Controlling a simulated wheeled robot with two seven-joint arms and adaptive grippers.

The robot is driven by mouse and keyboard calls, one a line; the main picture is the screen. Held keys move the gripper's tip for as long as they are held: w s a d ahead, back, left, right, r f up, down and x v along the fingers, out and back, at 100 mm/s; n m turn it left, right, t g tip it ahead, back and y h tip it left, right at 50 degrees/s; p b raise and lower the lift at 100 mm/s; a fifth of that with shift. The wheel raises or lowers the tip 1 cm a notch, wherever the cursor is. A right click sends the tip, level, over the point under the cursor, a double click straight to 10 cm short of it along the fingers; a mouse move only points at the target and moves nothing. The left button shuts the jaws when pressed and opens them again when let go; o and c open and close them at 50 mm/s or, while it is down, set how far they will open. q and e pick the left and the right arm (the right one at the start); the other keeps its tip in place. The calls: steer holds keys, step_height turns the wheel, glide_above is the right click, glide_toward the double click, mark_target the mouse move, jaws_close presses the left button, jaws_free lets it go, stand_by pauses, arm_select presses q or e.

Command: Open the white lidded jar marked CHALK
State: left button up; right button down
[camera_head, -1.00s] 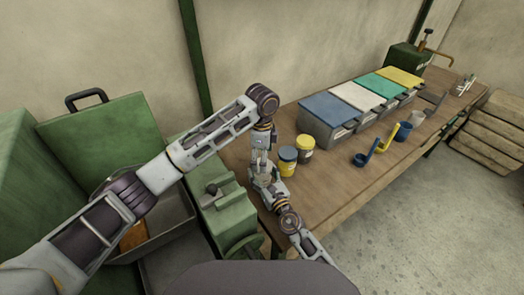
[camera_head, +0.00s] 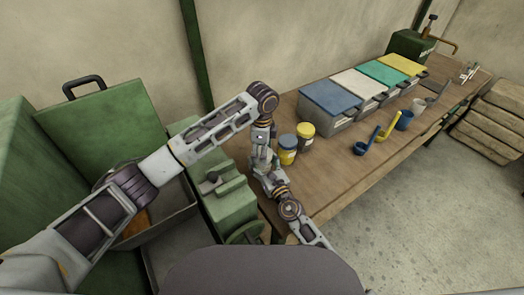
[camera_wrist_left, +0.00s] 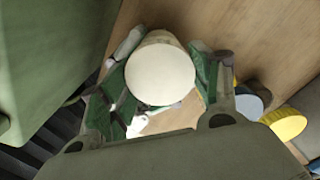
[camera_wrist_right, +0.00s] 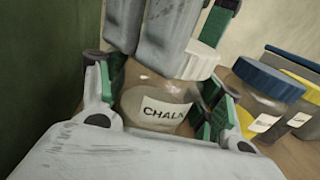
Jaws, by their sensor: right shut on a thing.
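The CHALK jar (camera_wrist_right: 150,100) is a clear, brownish jar with a white label and a white lid (camera_wrist_right: 196,62). It stands upright in the right wrist view. My right gripper (camera_wrist_right: 160,98) is shut on the jar's body, one finger on each side. My left gripper (camera_wrist_left: 162,78) comes from above, its green-padded fingers on either side of the round white lid (camera_wrist_left: 160,75). They stand close to its rim; it looks open, and contact is unclear. In the head view, my two grippers meet above the table and hide most of the jar.
A blue-lidded jar (camera_head: 287,150) and a yellow-lidded jar (camera_head: 305,131) stand close by on the wooden table (camera_head: 335,180). Lidded bins (camera_head: 330,97) line the back. A green vise-like machine (camera_head: 222,200) is just left of my grippers. Scoops and a cup lie to the right.

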arm_select(q)
steer(key=c, duration=0.3)
steer(key=n, duration=0.9)
steer(key=shift+d, duration=0.1)
steer(key=n, duration=0.3)
steer(key=shift+n, duration=0.3)
steer(key=shift+r, duration=1.2)
stand_by(0.8)
steer(key=shift+r, duration=1.95)
